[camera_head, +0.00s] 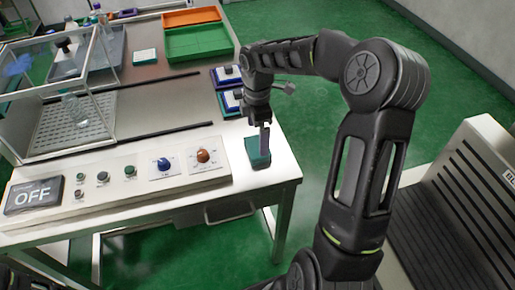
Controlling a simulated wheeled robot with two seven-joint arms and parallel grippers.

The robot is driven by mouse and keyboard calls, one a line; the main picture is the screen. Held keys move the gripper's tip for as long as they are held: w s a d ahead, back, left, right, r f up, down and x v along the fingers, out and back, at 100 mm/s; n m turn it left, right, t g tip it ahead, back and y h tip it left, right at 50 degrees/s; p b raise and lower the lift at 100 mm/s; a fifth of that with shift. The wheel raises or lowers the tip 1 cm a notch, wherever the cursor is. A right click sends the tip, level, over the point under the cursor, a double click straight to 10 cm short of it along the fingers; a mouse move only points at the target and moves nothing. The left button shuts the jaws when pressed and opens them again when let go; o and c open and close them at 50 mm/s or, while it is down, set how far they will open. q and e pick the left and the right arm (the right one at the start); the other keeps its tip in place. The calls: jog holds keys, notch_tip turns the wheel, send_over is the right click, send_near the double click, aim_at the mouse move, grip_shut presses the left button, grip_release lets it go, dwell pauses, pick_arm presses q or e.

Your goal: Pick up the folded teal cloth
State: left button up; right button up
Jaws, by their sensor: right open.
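The folded teal cloth (256,152) lies on the right front part of the white worktop, right of the control panel. My right gripper (264,150) points down over it, with its fingertips at or just above the cloth; I cannot tell whether they touch it. The right gripper is open, though the gap between its fingers is hard to see from here. The fingers hide part of the cloth. My left gripper is not in view.
The control panel (126,175) with knobs and an OFF display (34,195) is left of the cloth. Blue-and-white boxes (228,75) stand behind it. Green (197,43) and orange (190,17) trays are at the back. A clear enclosure (60,95) stands left.

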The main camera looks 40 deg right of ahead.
jog(key=shift+f+p, duration=0.4)
jog(key=shift+f, duration=1.95)
jog(key=shift+c, duration=0.2)
jog(key=c, duration=1.1)
